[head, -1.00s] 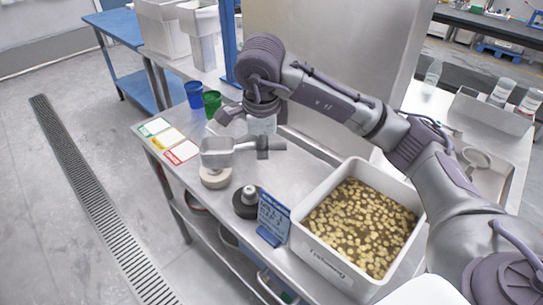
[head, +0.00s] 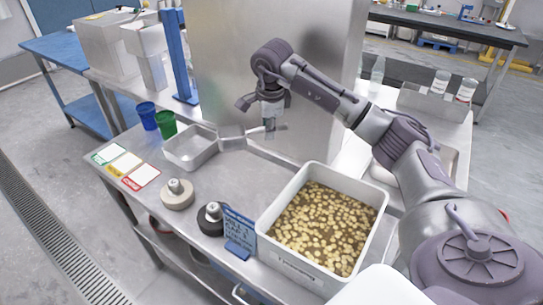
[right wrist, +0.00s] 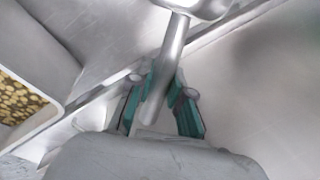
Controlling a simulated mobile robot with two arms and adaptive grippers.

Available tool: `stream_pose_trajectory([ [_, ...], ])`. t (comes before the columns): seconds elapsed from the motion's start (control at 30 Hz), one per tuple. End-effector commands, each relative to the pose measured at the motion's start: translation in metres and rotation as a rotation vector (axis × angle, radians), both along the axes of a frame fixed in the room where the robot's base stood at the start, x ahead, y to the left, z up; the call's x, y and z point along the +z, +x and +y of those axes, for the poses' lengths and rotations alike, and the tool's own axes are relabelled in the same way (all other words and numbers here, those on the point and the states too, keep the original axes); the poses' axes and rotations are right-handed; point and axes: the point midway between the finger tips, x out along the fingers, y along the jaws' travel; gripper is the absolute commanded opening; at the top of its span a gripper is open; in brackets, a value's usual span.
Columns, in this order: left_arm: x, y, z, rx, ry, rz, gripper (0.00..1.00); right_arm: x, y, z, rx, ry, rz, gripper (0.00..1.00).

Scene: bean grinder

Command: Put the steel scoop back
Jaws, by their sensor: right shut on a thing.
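My right gripper (head: 268,130) is shut on the handle, close to the tall steel panel. In the right wrist view the scoop's handle (right wrist: 168,70) runs between the green pads of my right gripper (right wrist: 164,98). Only a bit of the bowl shows at the top edge there. My left gripper is not in view.
A white bin of beans (head: 322,222) stands to the right. A tan weight (head: 177,194), a black weight (head: 211,218) and a blue sign (head: 239,234) stand along the front edge. Blue (head: 147,116) and green (head: 167,124) cups stand behind the cards (head: 127,164). A steel panel (head: 290,60) rises behind the gripper.

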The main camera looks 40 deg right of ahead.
Motion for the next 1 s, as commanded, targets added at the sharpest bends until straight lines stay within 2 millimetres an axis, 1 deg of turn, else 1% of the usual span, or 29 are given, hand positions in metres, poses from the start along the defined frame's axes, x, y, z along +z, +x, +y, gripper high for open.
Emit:
stream_pose_trajectory([
  [0.03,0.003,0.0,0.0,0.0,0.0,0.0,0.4,0.002,0.003,-0.01,-0.005,0.001,0.0,0.0],
  [0.07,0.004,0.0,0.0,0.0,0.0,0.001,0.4,0.002,0.005,-0.016,-0.005,0.001,0.0,0.0],
  [0.1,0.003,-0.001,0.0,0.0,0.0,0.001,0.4,-0.012,0.003,-0.012,0.002,0.002,0.005,0.0],
  [0.3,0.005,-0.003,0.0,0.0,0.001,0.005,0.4,-0.052,0.003,-0.011,0.002,0.002,0.005,0.0],
  [0.4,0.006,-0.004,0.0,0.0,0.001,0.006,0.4,-0.068,0.003,-0.011,0.001,0.002,0.004,0.0],
  [0.5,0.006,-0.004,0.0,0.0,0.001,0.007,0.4,-0.078,0.004,-0.011,0.0,0.002,0.001,0.0],
  [0.67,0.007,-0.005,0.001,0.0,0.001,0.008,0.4,-0.088,0.004,-0.011,0.0,0.001,0.0,0.0],
  [0.83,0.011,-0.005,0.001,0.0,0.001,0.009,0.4,-0.11,0.003,-0.011,-0.001,0.002,0.004,0.0],
  [0.9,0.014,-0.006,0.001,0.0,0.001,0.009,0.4,-0.113,0.005,-0.014,-0.001,0.002,0.0,0.0],
  [1.0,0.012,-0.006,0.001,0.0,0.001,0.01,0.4,-0.115,0.005,-0.014,0.0,0.001,-0.002,0.0],
])
